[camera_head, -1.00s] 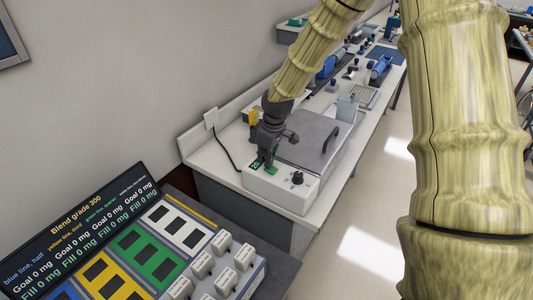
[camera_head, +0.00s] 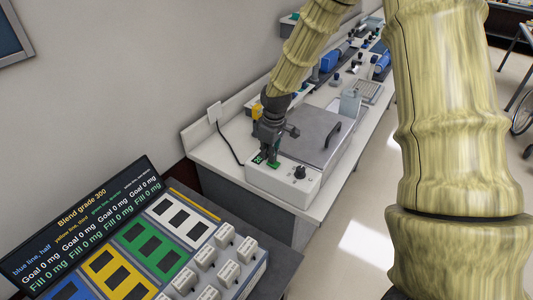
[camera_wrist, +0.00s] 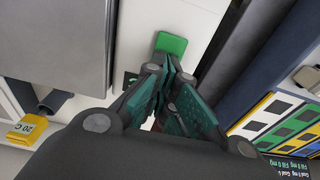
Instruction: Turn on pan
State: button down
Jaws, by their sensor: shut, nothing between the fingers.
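The pan unit (camera_head: 290,180) is a white box with a grey lid (camera_head: 306,136) and a dark handle, standing on the white bench. Its front panel has a green switch (camera_head: 274,165), a black knob (camera_head: 299,172) and a small dark display (camera_head: 258,156). My gripper (camera_head: 267,156) is shut and empty, pointing down at the panel, close by the green switch. In the wrist view the green switch (camera_wrist: 171,43) lies just beyond the fingertips of my gripper (camera_wrist: 172,68). I cannot tell whether the fingertips touch it.
A blend console (camera_head: 165,250) with coloured slots, white buttons and a tilted screen (camera_head: 85,222) stands in the foreground. Other lab devices (camera_head: 340,62) line the bench further back.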

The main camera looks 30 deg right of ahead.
aim_at(277, 164)
jog(key=shift+s+d+r+p, duration=0.2)
jog(key=shift+s+r+p, duration=0.2)
jog(key=shift+s, duration=0.1)
jog(key=shift+w, duration=0.1)
jog(key=r+p, duration=0.3)
jog(key=r, duration=0.1)
jog(key=shift+s+d+r+p, duration=0.1)
jog(key=shift+s+d+p, duration=0.05)
jog(key=shift+s+p, duration=0.2)
jog(key=shift+r+b, duration=0.2)
jog(key=shift+b, duration=0.25)
notch_tip(277, 164, up, 9)
jog(key=s+b, duration=0.1)
jog(key=b, duration=0.2)
jog(key=shift+s+d, duration=0.25)
jog(key=shift+d, duration=0.15)
jog(key=shift+f, duration=0.1)
